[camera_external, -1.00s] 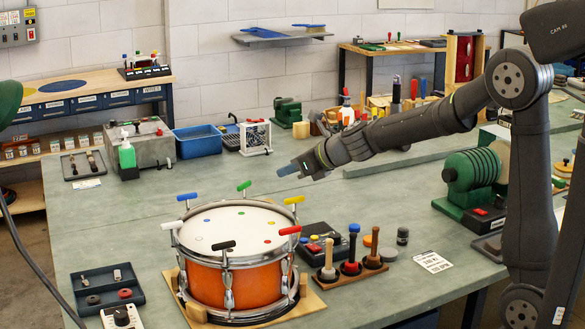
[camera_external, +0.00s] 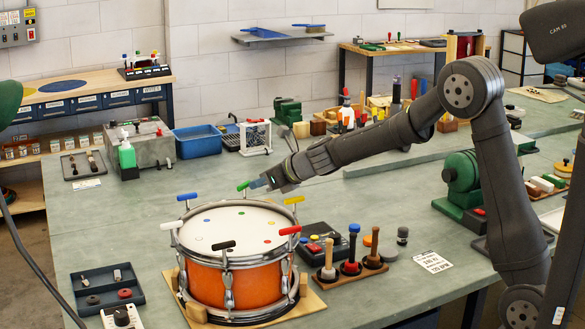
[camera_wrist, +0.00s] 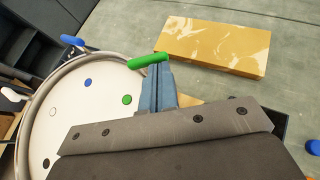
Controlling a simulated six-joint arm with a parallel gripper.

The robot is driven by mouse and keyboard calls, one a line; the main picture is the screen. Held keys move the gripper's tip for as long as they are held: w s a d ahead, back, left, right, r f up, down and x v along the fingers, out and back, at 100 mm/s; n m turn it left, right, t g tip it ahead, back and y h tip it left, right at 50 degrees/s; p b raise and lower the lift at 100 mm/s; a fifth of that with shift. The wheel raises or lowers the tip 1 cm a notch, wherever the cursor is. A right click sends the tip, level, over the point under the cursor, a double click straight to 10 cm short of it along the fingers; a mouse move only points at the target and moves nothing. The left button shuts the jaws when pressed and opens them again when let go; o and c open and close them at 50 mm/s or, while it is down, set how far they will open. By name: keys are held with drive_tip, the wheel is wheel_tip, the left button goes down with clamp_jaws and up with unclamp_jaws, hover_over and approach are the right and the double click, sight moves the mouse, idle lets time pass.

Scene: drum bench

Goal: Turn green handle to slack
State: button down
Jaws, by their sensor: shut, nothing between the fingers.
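The orange drum (camera_external: 231,284) stands on a wooden board with T-handles of several colours around its rim. The green handle (camera_external: 243,186) is at the far side of the rim; it also shows in the wrist view (camera_wrist: 148,61), lying across just beyond my fingertips. My gripper (camera_external: 255,184) is shut, with its blue-grey fingers (camera_wrist: 157,84) together right at the green handle. I cannot tell whether they touch it. Nothing shows between the fingers. A green dot (camera_wrist: 127,99) marks the drumhead near this handle.
The blue handle (camera_external: 187,196) and yellow handle (camera_external: 293,200) sit on the rim either side of the green one. A yellowish block (camera_wrist: 213,46) lies beyond the handle in the wrist view. Mallets on a stand (camera_external: 350,265) and a dark control box (camera_external: 322,241) are right of the drum.

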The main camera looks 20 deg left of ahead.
drive_tip(key=shift+w+a+n+g, duration=0.1)
drive_tip(key=shift+w+n+g, duration=0.25)
drive_tip(key=shift+n+g, duration=0.45)
idle(0.4)
drive_tip(key=w+a+n+g+h, duration=0.1)
drive_tip(key=a+n+g+h, duration=0.4)
drive_tip(key=n+g, duration=0.6)
drive_tip(key=shift+w+a+n, duration=0.35)
drive_tip(key=shift+a+n, duration=0.45)
drive_tip(key=shift+a, duration=0.05)
idle(0.5)
idle(1.1)
drive_tip(key=shift+s, duration=0.1)
